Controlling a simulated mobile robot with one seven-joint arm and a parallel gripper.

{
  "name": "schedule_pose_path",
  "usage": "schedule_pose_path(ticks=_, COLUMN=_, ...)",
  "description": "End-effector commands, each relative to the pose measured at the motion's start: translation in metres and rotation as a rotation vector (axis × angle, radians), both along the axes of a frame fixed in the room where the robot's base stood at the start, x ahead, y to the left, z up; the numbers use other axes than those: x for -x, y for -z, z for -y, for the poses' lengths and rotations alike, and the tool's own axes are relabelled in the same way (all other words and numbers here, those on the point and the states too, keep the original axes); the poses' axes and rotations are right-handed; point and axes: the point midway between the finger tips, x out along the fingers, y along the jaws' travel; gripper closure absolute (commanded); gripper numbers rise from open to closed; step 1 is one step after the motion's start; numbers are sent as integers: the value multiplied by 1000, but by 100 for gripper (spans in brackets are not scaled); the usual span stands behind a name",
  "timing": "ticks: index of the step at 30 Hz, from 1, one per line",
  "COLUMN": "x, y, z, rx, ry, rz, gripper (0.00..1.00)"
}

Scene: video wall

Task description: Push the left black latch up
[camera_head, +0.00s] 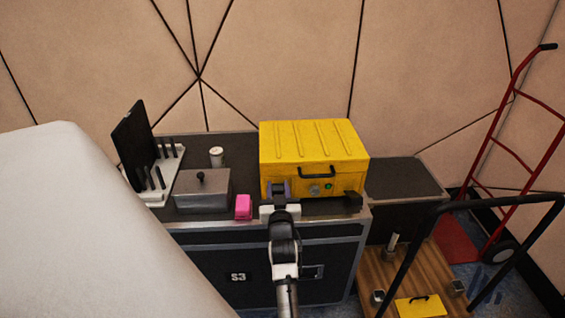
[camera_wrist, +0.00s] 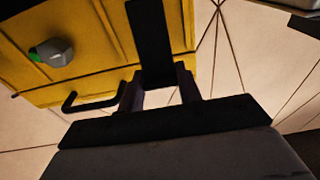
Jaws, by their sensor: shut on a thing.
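The yellow case (camera_head: 313,145) stands on a black-topped road case, its front facing me. My gripper (camera_head: 279,188) is at the left part of its front; it also shows in the wrist view (camera_wrist: 158,82). There, the left black latch (camera_wrist: 151,40) runs between its two dark fingers, which are shut on it. In the head view my gripper mostly hides this latch. The right black latch (camera_head: 353,201) sticks out at the case's lower right front. The black handle (camera_head: 317,171), a grey knob (camera_wrist: 55,51) and a green spot are on the front between them.
A pink block (camera_head: 243,207) and a grey lidded box (camera_head: 202,190) stand left of my gripper. A white cup (camera_head: 216,156) is behind them. A black cart frame (camera_head: 470,213) and a red hand truck (camera_head: 523,125) stand at the right.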

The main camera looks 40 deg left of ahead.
Motion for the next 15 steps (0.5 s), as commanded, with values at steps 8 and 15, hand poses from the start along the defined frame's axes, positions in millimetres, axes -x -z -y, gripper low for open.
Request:
schedule_pose_path(ticks=8, x=-5, y=-8, z=-7, rx=82, ry=1, rz=-70, gripper=100)
schedule_pose_path(ticks=15, x=-7, y=-6, z=-9, rx=107, ry=1, rz=-90, gripper=100)
